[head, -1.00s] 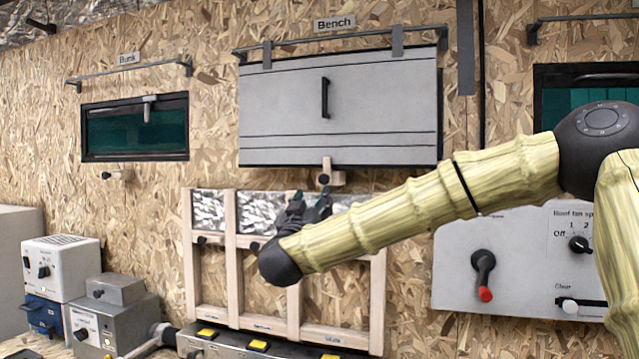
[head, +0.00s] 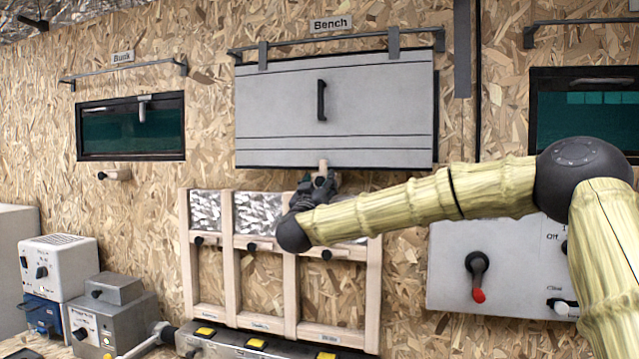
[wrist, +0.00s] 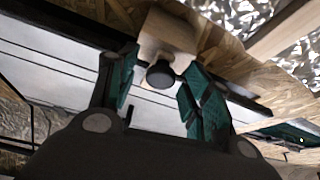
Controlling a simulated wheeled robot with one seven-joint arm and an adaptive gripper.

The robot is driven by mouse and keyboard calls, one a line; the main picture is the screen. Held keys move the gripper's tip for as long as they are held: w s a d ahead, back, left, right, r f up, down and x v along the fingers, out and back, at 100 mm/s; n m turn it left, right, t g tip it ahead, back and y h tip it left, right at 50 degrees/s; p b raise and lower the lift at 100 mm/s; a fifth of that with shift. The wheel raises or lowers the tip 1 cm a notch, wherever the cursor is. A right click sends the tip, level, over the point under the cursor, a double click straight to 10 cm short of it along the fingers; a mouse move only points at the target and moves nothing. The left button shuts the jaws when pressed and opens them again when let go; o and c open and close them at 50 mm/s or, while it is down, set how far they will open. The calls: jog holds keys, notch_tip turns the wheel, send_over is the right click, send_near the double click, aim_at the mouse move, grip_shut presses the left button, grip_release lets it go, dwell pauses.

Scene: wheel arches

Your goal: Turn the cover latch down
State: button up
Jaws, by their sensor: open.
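The grey cover (head: 370,110) under the Bench label is closed, with a black vertical handle (head: 322,100). The pale wooden cover latch (head: 322,166) stands upright at the cover's bottom edge, its tip over that edge. My gripper (head: 318,182) is just below the cover and hides most of the latch. In the wrist view my gripper (wrist: 160,88) is open, with one green-padded finger on each side of the latch's dark round knob (wrist: 160,74). The wooden latch (wrist: 168,32) shows beyond the knob. I cannot tell whether the fingers touch it.
A wooden rack (head: 232,270) with foil-backed panels is below my gripper. A grey panel (head: 500,265) with a red-tipped lever is at the right. The Bunk window (head: 131,128) has its own small wooden latch (head: 118,175). Grey and blue boxes stand at lower left.

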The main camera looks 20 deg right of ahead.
jog(key=c, duration=1)
jog(key=shift+c, duration=0.2)
